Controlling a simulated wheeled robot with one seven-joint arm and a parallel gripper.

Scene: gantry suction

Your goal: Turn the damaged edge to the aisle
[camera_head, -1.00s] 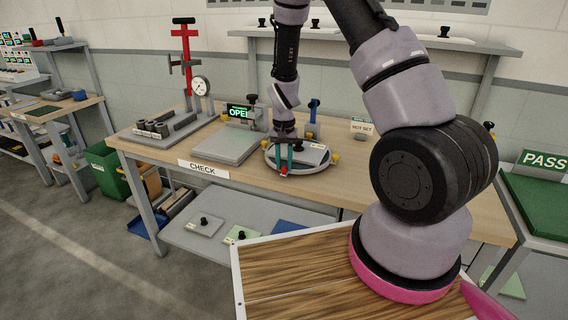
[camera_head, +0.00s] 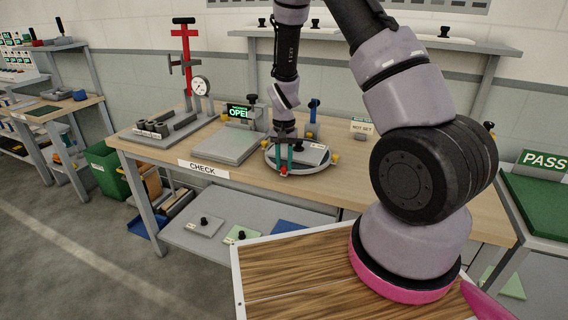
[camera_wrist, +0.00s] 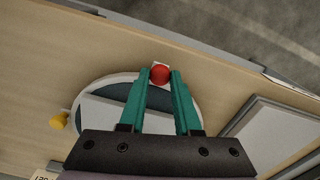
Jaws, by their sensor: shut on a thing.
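A round turntable (camera_head: 270,157) with a pale rim stands on the wooden bench, and a grey plate (camera_head: 312,152) lies on it. The turntable's rim also shows in the wrist view (camera_wrist: 88,99). My gripper (camera_head: 284,168) reaches down at the front of the turntable. In the wrist view, its two green fingers (camera_wrist: 160,80) are closed on a red knob (camera_wrist: 160,74) at the turntable's edge. Yellow knobs stick out at the turntable's sides, one of them at the left in the wrist view (camera_wrist: 57,122). The plate's edges are partly hidden, so I cannot tell which one is damaged.
The bench (camera_head: 350,173) bears a CHECK label (camera_head: 203,169). A flat grey fixture (camera_head: 228,144) with a green OPEN display stands left of the turntable. A gauge stand (camera_head: 201,87) is farther left. A green PASS surface (camera_head: 540,203) is at the right. The aisle floor runs along the front left.

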